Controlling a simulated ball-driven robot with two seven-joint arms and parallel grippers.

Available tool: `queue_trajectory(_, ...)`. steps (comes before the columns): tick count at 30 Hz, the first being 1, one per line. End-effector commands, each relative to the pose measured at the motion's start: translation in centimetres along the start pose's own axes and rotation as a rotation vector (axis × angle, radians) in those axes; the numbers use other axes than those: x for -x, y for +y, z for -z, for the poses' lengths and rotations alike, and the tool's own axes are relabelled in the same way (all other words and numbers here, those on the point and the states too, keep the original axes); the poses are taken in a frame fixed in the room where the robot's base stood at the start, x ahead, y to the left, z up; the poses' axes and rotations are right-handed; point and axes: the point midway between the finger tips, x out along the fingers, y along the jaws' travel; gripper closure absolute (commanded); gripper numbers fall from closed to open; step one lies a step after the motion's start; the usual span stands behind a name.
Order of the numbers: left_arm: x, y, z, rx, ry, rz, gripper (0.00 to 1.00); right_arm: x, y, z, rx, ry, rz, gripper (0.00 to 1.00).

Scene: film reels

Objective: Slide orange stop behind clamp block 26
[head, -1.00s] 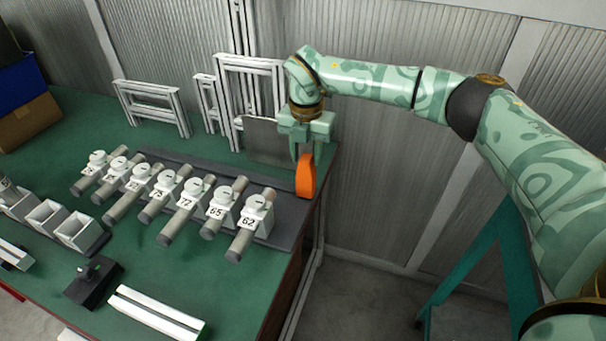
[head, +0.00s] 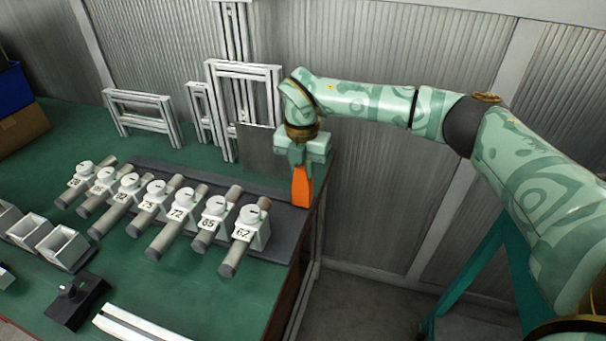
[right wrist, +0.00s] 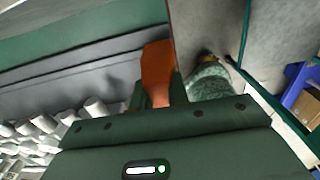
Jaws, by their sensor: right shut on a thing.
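The orange stop (head: 302,187) is at the right end of the dark grey rail (head: 272,190), by the bench's right edge. I cannot tell whether it touches the rail. My right gripper (head: 302,163) points down and is shut on its upper part. In the right wrist view the orange stop (right wrist: 157,68) sticks out beyond the gripper, alongside the rail. A row of white numbered clamp blocks stands along the rail, each with a grey rod. The nearest clamp block reads 62 (head: 252,222); the far labels are too small to read surely, and I cannot make out 26. My left gripper is out of view.
White frames (head: 243,72) and a grey plate (head: 262,147) stand at the back, close to my right gripper. Open white bins (head: 62,245), a black fixture (head: 75,300) and a white bar (head: 135,325) lie in front. The rail behind the blocks looks clear.

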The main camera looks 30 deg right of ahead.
Motion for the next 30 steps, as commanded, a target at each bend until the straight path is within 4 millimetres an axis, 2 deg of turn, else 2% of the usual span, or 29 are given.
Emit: queue_trajectory(30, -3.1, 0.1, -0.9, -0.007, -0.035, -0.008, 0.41, -0.4, 8.0, 0.0, 0.0, 0.001, 0.002, 1.0)
